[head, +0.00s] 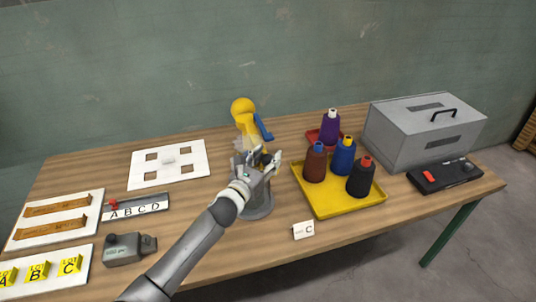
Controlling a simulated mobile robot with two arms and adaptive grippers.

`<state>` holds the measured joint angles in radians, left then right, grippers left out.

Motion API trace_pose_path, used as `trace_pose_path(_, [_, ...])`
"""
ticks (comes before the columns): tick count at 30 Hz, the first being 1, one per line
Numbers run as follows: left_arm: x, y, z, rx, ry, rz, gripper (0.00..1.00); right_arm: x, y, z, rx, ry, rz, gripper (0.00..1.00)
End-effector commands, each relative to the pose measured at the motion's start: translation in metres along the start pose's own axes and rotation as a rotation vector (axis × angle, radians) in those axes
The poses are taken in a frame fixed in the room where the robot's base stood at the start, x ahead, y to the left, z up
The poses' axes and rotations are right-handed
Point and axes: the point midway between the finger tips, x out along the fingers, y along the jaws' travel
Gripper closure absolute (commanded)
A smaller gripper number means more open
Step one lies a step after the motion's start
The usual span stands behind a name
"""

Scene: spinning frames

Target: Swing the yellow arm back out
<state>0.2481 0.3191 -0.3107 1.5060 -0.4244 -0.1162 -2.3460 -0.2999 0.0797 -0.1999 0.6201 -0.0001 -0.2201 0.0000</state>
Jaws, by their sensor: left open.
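The yellow arm (243,107) stands at the back middle of the table, with a rounded yellow head on top. A blue piece (263,127) slants down on its right side. Its lower part is partly hidden behind my left gripper. My left gripper (262,158) is open in front of it, its fingers pointing away from me. I cannot tell whether the fingers touch anything. A round grey base (259,208) shows below the gripper. My right gripper is not in view.
A yellow tray (323,205) with several coloured thread cones stands to the right, close to my gripper. Behind it are a purple cone (330,127) and a grey metal box (385,145). A white board with square holes (192,173) lies left. A card marked C (299,232) lies in front.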

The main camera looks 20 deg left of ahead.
Motion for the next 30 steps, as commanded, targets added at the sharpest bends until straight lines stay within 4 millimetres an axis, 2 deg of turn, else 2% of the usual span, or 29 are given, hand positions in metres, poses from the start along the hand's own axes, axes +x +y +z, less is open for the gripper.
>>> trace_pose_path(5, [0.0092, -0.0005, 0.0006, 0.000, 0.000, 0.000, 0.55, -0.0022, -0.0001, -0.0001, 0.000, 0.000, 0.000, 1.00])
trace_pose_path(14, [0.0106, -0.0003, 0.0000, 0.000, 0.000, 0.000, 0.55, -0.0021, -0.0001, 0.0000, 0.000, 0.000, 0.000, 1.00])
trace_pose_path(17, [0.0105, -0.0003, 0.0001, 0.000, 0.000, 0.000, 0.65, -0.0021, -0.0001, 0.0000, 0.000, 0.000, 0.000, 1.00])
trace_pose_path(25, [0.0104, -0.0003, 0.0001, 0.000, 0.000, 0.000, 1.00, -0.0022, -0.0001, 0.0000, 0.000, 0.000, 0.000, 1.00])
trace_pose_path(30, [0.0104, -0.0003, 0.0001, 0.000, 0.000, 0.000, 1.00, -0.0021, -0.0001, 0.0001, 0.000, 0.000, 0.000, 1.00])
